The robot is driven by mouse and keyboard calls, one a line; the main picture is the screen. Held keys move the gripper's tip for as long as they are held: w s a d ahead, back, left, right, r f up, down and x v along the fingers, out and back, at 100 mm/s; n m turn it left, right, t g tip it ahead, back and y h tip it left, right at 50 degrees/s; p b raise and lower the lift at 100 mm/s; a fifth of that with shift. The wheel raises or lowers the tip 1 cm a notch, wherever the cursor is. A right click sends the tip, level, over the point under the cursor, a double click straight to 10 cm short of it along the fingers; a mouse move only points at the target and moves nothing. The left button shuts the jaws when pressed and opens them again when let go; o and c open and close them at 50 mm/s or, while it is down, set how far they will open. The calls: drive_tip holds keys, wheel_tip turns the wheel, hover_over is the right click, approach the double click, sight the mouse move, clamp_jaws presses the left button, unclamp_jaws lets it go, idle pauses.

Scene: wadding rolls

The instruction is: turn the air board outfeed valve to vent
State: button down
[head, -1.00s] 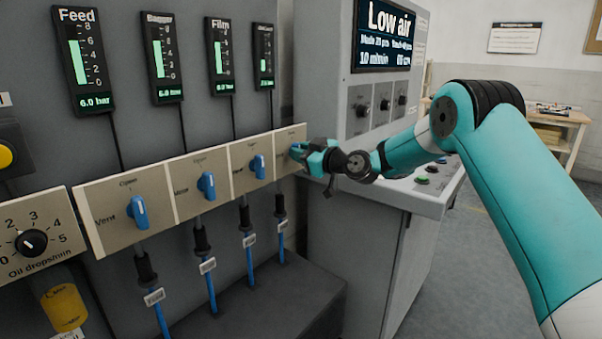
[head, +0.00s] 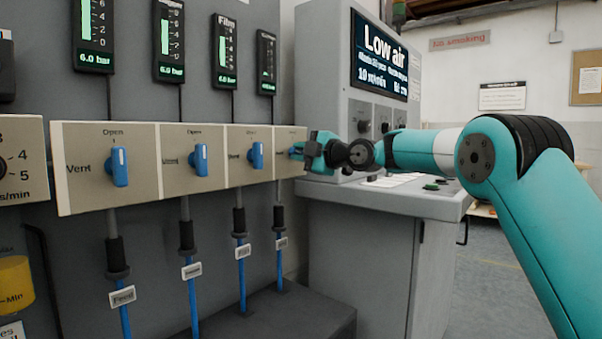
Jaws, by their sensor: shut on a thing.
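The air board's valve panel (head: 143,190) carries a row of blue valve handles. The first three handles, Feed (head: 119,166), the second (head: 200,159) and Film (head: 257,155), stand upright at Open, with Vent marked to their left. My gripper (head: 304,151) is at the rightmost valve, at the panel's right end. It is shut on that valve's blue handle (head: 295,151), of which only a little shows at the fingertips. The gripper hides most of the handle, so its angle cannot be told. The gauge above the rightmost valve (head: 266,62) has a label too small to read.
A grey control cabinet with a "Low air" screen (head: 379,55) and a sloped button shelf (head: 400,199) stands just right of the panel, below and behind my arm. Blue hoses (head: 193,292) run down to a dark ledge (head: 265,312). Open floor lies right.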

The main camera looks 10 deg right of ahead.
drive_tip(key=shift+f+n+b, duration=0.25)
drive_tip(key=shift+n+b, duration=1.3)
drive_tip(key=shift+n, duration=0.05)
drive_tip(key=shift+r, duration=0.1)
drive_tip(key=c, duration=1)
unclamp_jaws()
drive_tip(key=shift+c, duration=0.2)
drive_tip(key=b+v, duration=0.1)
drive_tip(key=v, duration=1.6)
drive_tip(key=shift+s, duration=0.15)
drive_tip(key=shift+d, duration=0.1)
